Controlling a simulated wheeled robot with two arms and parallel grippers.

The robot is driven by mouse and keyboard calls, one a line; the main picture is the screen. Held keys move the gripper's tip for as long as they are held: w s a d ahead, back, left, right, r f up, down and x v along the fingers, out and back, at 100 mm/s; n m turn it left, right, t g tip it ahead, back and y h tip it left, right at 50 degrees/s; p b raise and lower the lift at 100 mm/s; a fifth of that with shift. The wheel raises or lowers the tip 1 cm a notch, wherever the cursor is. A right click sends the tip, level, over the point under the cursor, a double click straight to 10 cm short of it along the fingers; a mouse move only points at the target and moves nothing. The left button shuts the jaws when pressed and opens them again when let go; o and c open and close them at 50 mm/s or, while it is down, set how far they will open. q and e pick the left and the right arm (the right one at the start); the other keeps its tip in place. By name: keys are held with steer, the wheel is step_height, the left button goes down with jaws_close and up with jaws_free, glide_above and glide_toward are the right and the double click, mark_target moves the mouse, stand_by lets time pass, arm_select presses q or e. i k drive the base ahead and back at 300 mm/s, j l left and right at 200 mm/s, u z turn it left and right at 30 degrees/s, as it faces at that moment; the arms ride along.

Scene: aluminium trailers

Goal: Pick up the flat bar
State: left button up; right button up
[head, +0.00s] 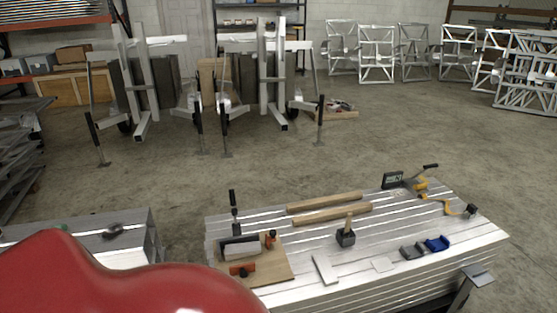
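A pale, narrow flat bar (325,270) lies on the slatted metal bench top near its front edge, in the head view. It lies between a wooden board on its left and a small pale square plate (383,265) on its right. Nothing covers the bar. Neither of my grippers is in view, and nothing is seen touching the bar.
The bench (460,232) also bears a mallet (346,236), two wooden strips (325,202), a board (282,270) with clamps, a blue tool (437,244) and yellow tools at the right. A smooth red shape fills the lower left. Open floor (400,130) lies beyond.

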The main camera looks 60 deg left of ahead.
mark_target(328, 275)
steer(key=u, duration=1.3)
